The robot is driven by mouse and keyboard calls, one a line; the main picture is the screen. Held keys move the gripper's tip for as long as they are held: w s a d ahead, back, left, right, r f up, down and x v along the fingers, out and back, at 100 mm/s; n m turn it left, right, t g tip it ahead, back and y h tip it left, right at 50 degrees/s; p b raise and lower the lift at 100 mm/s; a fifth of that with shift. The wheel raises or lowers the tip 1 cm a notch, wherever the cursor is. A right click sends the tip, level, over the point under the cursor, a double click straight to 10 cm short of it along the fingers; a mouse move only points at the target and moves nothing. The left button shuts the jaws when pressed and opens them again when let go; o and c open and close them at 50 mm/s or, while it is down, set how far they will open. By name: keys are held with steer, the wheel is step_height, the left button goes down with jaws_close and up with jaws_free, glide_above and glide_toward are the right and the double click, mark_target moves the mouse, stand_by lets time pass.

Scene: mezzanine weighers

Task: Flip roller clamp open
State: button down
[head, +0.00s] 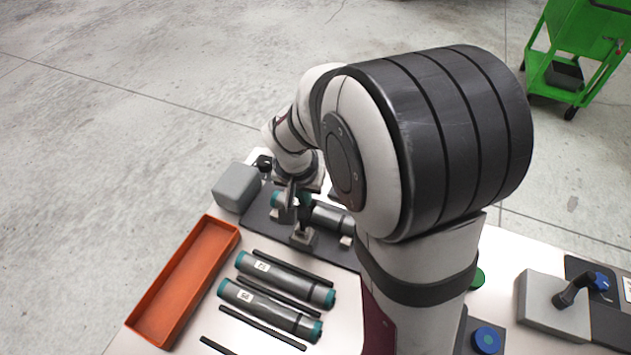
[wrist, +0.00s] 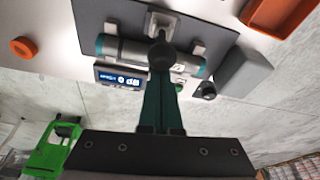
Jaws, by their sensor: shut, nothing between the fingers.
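The roller clamp (wrist: 158,22) has a grey base at one side of the dark plate. Its round black knob (wrist: 163,56) stands over the middle of a grey roller (wrist: 128,50) with teal ends, which lies in its cradle. In the head view the clamp base (head: 303,239) sits in front of that roller (head: 330,217), partly behind my arm. My gripper (wrist: 161,74) is shut and empty. Its fingertips overlap the knob in the wrist view; I cannot tell whether they touch it. In the head view my gripper (head: 288,212) is low beside the clamp. The lever's exact tilt is unclear.
An orange tray (head: 150,306) and two loose rollers (head: 285,278) (head: 270,308) lie nearer the camera. A grey block (head: 237,187) stands left of the plate. A small display (wrist: 122,78) is beside the roller.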

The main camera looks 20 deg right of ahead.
steer(key=s+a+f, duration=0.1)
steer(key=s+a, duration=0.3)
steer(key=shift+s+a, duration=0.25)
steer(key=shift+s, duration=0.15)
stand_by(0.6)
steer(key=w+d+r, duration=0.2)
steer(key=w+r, duration=0.1)
steer(key=w, duration=0.1)
steer(key=s+a+r, duration=0.5)
steer(key=s+r, duration=0.1)
steer(key=shift+a, duration=0.25)
steer(key=shift+w, duration=0.1)
